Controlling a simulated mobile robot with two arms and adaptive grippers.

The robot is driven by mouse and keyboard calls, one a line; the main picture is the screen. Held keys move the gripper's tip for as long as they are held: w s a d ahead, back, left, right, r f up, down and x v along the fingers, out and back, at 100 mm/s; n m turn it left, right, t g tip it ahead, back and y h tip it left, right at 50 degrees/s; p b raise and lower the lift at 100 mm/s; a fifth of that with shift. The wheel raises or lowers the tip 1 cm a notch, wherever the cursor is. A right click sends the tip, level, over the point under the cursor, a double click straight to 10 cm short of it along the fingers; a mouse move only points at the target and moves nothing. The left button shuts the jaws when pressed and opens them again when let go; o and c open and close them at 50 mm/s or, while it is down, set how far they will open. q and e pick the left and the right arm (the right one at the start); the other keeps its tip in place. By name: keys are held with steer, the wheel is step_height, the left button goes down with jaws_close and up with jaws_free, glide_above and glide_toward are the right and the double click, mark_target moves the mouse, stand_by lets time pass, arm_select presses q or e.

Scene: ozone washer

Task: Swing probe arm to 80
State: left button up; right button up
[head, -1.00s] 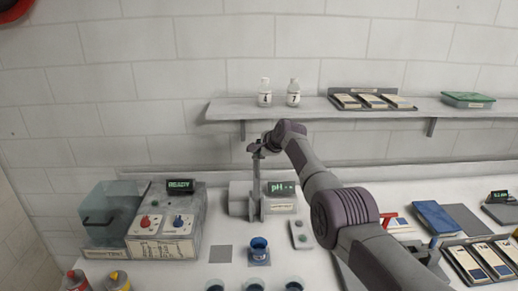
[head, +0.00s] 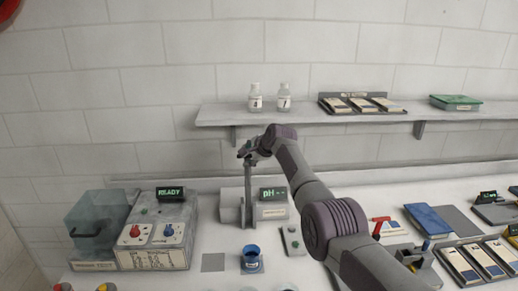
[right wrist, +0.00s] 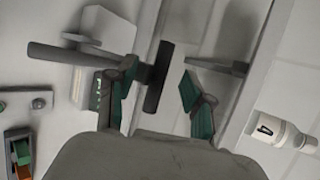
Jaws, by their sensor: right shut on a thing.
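The pH meter (head: 272,211) stands at the back of the bench, with its green display lit. Its upright grey post with the probe arm (head: 248,190) rises beside the display. My right gripper (head: 246,151) is at the top of this post. The arm's angle cannot be read. My left gripper is out of view.
A blue cup (head: 251,256) stands in front of the meter, with a small grey box (head: 292,240) to its right. A wall shelf (head: 360,115) with bottles (head: 255,97) is above and behind. A washer unit (head: 158,235) reading READY is at left.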

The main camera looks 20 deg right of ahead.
steer(key=shift+d+r, duration=0.3)
steer(key=v, duration=1.1)
steer(key=shift+s+a, duration=0.25)
steer(key=shift+s, duration=0.15)
